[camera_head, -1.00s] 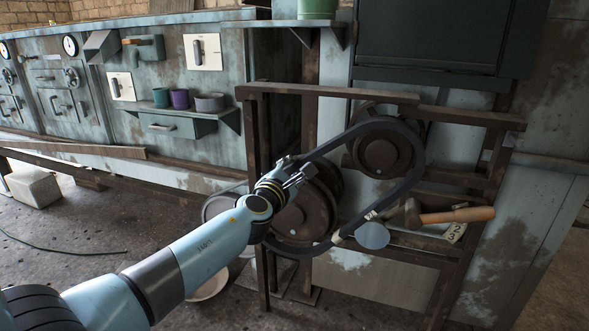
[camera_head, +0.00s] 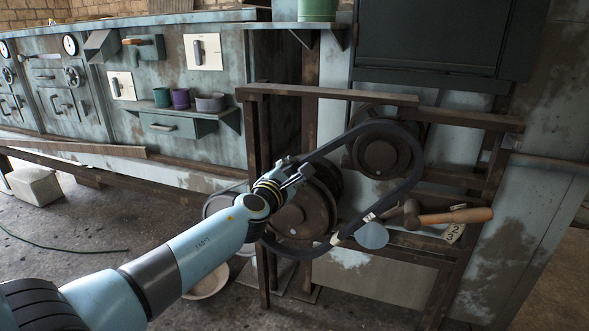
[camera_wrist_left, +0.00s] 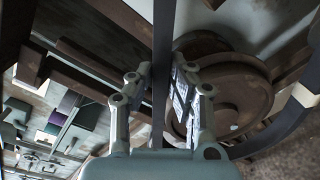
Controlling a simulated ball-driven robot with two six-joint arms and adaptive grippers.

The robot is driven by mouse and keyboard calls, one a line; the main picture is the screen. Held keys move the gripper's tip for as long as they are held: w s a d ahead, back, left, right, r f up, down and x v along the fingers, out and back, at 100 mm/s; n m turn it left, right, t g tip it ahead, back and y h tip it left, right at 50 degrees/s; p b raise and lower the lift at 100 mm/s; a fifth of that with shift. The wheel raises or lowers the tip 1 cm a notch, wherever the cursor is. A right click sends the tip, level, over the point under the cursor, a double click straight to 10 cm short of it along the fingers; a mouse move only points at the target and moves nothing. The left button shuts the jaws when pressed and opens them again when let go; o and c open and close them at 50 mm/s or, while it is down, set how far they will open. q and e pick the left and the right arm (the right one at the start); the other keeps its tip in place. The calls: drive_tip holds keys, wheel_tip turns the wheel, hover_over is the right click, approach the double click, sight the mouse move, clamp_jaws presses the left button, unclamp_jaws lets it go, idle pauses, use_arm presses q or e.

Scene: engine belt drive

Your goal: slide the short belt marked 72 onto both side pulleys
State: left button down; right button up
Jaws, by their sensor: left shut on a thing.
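The dark belt (camera_head: 412,178) hangs as a long slanted loop around the upper right pulley (camera_head: 382,156) and the lower left pulley (camera_head: 303,213), both brown and rusty. A pale label shows on its lower run; I cannot read a number there. Whether the belt sits in the grooves or in front of them is unclear. My left gripper (camera_head: 293,173) is shut on the belt's upper left part, beside the lower pulley. In the left wrist view the belt (camera_wrist_left: 163,50) runs between the fingers (camera_wrist_left: 160,92), with a pulley (camera_wrist_left: 235,95) just to the right. My right gripper is not in view.
A rusty frame (camera_head: 465,119) stands around the pulleys. A wooden-handled hammer (camera_head: 455,215), a grey-blue disc (camera_head: 372,236) and a number tag (camera_head: 453,233) are at its lower right. A white bowl (camera_head: 207,283) is on the floor. A shelf with cups (camera_head: 180,98) is at left.

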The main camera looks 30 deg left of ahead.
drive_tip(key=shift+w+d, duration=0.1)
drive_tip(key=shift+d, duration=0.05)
use_arm(q)
drive_tip(key=shift+w, duration=0.15)
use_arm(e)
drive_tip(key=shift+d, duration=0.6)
use_arm(q)
drive_tip(key=shift+w+a, duration=0.1)
drive_tip(key=shift+w, duration=0.3)
drive_tip(key=shift+w+a+b, duration=0.15)
drive_tip(key=shift+w+b, duration=0.25)
drive_tip(key=shift+w, duration=0.15)
drive_tip(key=shift+w+a+r, duration=0.1)
drive_tip(key=shift+w+a, duration=0.1)
drive_tip(key=shift+w, duration=0.4)
drive_tip(key=shift+s, duration=0.1)
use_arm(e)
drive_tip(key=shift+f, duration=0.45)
